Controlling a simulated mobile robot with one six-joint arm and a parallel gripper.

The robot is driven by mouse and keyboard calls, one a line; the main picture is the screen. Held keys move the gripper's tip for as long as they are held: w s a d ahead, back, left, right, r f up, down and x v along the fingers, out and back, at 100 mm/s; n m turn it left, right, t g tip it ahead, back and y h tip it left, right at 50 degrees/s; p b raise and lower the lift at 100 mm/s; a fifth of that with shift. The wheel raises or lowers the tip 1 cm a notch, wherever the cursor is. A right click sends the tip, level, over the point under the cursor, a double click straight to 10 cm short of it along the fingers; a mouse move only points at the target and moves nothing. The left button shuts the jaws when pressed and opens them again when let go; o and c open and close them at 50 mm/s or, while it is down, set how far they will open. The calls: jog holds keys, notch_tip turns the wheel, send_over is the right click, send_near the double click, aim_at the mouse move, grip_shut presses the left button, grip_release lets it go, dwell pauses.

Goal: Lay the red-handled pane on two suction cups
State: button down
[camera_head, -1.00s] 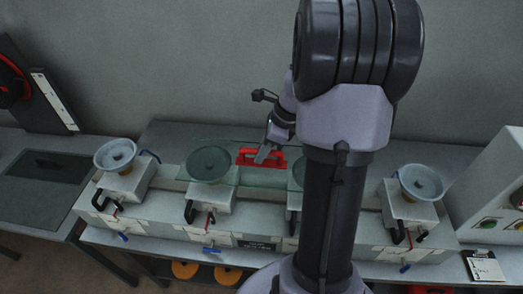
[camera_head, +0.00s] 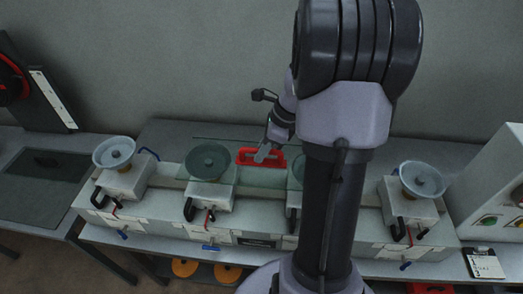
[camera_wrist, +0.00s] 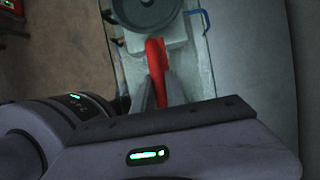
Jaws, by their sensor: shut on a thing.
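The clear glass pane (camera_head: 232,179) lies across the two middle suction cups in the head view, at or just above their faces; I cannot tell if it touches them. Its red handle (camera_head: 246,156) stands up from the pane and also shows in the wrist view (camera_wrist: 155,55). My gripper (camera_head: 262,154) is shut on the handle. The left middle cup (camera_head: 209,162) shows through the glass. The right middle cup (camera_head: 294,174) is mostly hidden by my arm. In the wrist view, one cup (camera_wrist: 147,12) lies beyond the handle, under the pane.
Outer cups stand at the left (camera_head: 114,153) and right (camera_head: 422,180) of the bench row, uncovered. Black lever handles stick out in front of the cup blocks. A control box (camera_head: 497,205) stands at the far right. A grey wall rises behind the bench.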

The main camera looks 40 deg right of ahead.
jog(key=c, duration=1.3)
grip_release()
